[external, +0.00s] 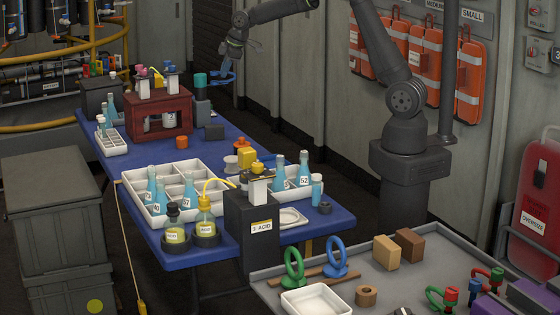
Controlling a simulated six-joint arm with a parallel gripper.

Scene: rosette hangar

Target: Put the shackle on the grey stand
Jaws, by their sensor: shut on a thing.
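My gripper (235,52) is at the far end of the blue table, pointing down and shut on a blue shackle (225,78). A teal cylinder (200,80) shows at the shackle's left end and looks like part of it. The grey stand (203,110) appears to be the upright grey block on the table right of the dark red rack, just below the teal cylinder. I cannot tell whether the shackle touches the stand. The fingertips are small and partly merge with the shackle.
The dark red rack (159,96) stands close left of the stand. A low dark block (214,132) and an orange cylinder (182,142) lie nearby. Green (434,297) and red (479,273) shackles lie in the front grey tray.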

